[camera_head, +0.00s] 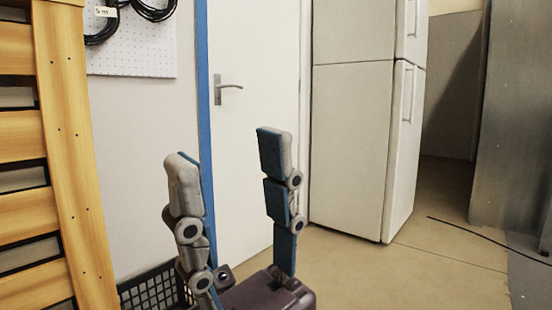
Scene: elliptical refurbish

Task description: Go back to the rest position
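My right gripper (232,160) stands upright in the lower middle of the head view, its fingers pointing up. Its two jointed grey fingers with blue pads are spread wide apart, with nothing between them. The white door shows through the gap. My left gripper is not in view.
A white door (255,120) with a metal handle (228,87) stands behind the gripper. A white fridge (355,140) is to its right. A wooden slatted frame (75,150) is at left, with a black crate (155,288) beside it. A black cable (490,240) crosses the open floor (400,275) at right.

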